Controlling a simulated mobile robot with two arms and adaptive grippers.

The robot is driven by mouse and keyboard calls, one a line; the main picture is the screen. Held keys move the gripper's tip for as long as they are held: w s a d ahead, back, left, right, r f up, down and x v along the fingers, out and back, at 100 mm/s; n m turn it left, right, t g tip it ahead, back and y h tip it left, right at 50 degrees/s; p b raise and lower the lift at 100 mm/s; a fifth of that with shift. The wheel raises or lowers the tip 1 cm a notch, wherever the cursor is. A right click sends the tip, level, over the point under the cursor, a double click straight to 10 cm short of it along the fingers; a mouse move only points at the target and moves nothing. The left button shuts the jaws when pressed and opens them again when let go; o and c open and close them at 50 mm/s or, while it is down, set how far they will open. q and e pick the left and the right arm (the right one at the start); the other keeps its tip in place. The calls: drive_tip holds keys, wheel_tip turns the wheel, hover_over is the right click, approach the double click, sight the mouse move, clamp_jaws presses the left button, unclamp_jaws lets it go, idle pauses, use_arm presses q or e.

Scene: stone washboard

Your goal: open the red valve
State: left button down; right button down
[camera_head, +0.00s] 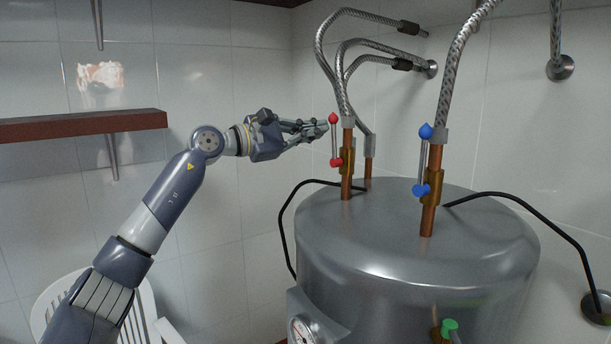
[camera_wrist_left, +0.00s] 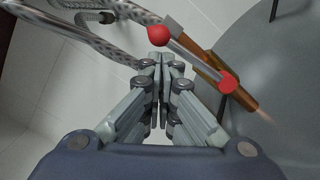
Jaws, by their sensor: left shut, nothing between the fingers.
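The red valve (camera_head: 335,140) is a thin upright lever with a red ball at its top and a red knob at its lower end. It sits on a copper pipe (camera_head: 347,185) rising from the tank. In the left wrist view the red valve (camera_wrist_left: 192,57) lies just past the fingertips, its top ball closest to them. My left gripper (camera_head: 323,127) is shut and empty, its tips just left of the upper ball; it also shows in the left wrist view (camera_wrist_left: 161,58). I cannot tell whether it touches the lever. My right gripper is not in view.
The grey metal tank (camera_head: 400,245) fills the lower right. A blue valve (camera_head: 422,160) stands on a second pipe, and a green knob (camera_head: 450,325) is lower down. Braided hoses (camera_head: 345,50) arch above. A brown shelf (camera_head: 85,124) and a white chair (camera_head: 145,300) are at left.

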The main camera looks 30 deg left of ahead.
use_arm(q)
drive_tip(key=shift+d+r+m, duration=0.1)
drive_tip(key=shift+d+m, duration=0.15)
drive_tip(key=shift+m, duration=0.05)
drive_tip(key=shift+s, duration=0.1)
drive_tip(key=shift+s, duration=0.1)
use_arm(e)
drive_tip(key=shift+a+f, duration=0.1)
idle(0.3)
